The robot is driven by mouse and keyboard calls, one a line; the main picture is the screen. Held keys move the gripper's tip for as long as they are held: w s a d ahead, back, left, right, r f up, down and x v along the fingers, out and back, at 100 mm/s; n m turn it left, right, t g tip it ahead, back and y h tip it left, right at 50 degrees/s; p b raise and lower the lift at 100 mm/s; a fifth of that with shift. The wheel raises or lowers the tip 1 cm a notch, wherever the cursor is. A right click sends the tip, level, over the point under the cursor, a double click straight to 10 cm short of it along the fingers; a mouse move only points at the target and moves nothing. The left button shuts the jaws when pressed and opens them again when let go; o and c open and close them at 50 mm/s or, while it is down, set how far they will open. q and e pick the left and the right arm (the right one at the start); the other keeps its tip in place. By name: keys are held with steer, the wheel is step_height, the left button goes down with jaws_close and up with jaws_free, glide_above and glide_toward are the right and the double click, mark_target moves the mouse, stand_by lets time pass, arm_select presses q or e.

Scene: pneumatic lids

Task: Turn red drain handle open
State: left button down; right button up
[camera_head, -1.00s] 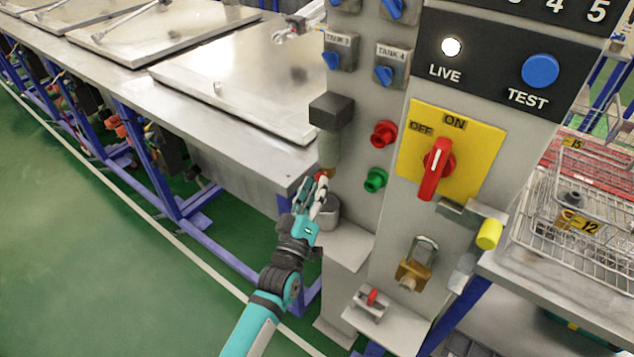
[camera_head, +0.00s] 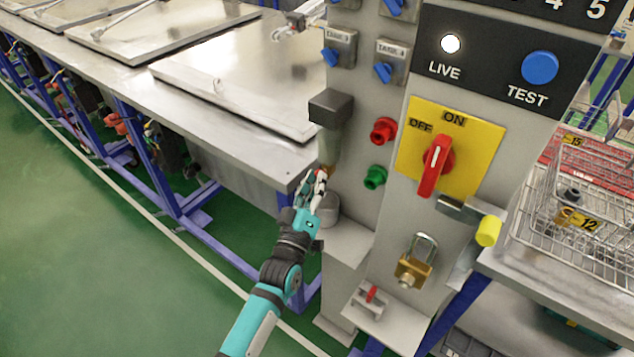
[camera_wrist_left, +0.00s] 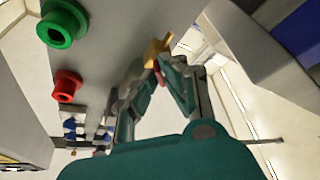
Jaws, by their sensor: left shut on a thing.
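The red drain handle (camera_wrist_left: 159,73) shows in the left wrist view as a small red piece beside a brass-coloured valve part (camera_wrist_left: 155,48). My left gripper (camera_wrist_left: 160,70) is shut on the handle, which sits between its fingertips. In the head view, my left gripper (camera_head: 321,176) is at the lower left side of the grey control column, just below a grey block-topped cylinder (camera_head: 331,110). The fingers hide most of the handle there. The right gripper does not show.
The grey column carries a red port (camera_head: 383,131), a green port (camera_head: 375,177), a red rotary switch (camera_head: 435,166) on a yellow plate and a brass padlock (camera_head: 413,270). A steel tank table (camera_head: 200,125) stands left of my gripper. Green floor (camera_head: 90,250) is clear at left.

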arm_select(q)
steer(key=shift+f, duration=0.1)
steer(key=shift+w+a+m+g+h+b, duration=0.15)
steer(key=shift+m+g+h+b, duration=1.2)
steer(key=shift+m, duration=2.85)
steer(key=shift+a+m+g+h+b, duration=0.1)
steer(key=shift+m+g+h+b, duration=1.3)
steer(key=shift+m, duration=2.8)
steer(key=shift+w+a+m+g+h+b, duration=0.15)
steer(key=shift+m+g+h+b, duration=0.45)
steer(key=shift+m+h, duration=2.55)
steer(key=shift+m+y, duration=1.2)
steer(key=shift+m, duration=0.05)
steer(key=c, duration=1.5)
jaws_free()
